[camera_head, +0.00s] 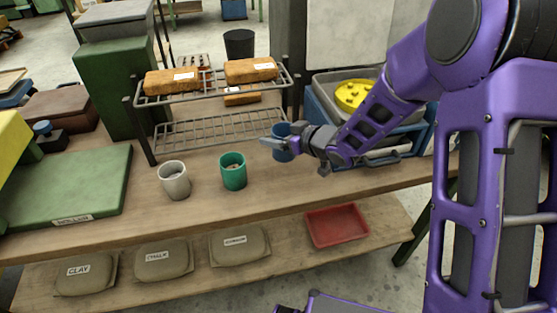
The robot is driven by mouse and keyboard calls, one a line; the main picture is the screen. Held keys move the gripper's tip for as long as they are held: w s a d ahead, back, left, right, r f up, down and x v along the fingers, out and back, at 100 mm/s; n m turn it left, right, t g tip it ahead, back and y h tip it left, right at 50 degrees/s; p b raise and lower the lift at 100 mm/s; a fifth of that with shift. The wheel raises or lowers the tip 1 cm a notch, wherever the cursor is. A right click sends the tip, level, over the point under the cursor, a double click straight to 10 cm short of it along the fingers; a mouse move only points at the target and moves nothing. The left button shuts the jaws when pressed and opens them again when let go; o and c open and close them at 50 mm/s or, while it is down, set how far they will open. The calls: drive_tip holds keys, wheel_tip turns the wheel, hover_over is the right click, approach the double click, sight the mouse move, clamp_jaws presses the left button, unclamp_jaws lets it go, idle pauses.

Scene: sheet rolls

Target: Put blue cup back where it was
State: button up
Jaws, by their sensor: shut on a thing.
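The blue cup (281,151) is at the right of the wooden table, in front of the wire rack. My gripper (276,143) reaches in from the right and is shut on the blue cup near its rim; the fingers hide part of the cup. The cup looks upright. I cannot tell whether its base touches the tabletop. A green cup (233,172) stands upright to its left, and a grey-white cup (174,181) stands farther left.
The wire rack (210,127) with wrapped bricks (250,70) stands behind the cups. A blue crate (322,101) with a yellow disc (354,94) stands behind my arm. A green board (70,183) lies at left. A lower shelf holds labelled bags (164,260) and a red tray (337,226).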

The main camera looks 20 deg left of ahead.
sight(292, 157)
drive_tip(key=shift+f+b, duration=0.5)
drive_tip(key=shift+f, duration=2.6)
drive_tip(key=shift+f, duration=0.15)
drive_tip(key=o, duration=1.2)
drive_tip(key=shift+r, duration=0.25)
drive_tip(key=p+v, duration=0.1)
drive_tip(key=v, duration=1.1)
drive_tip(key=shift+p, duration=0.35)
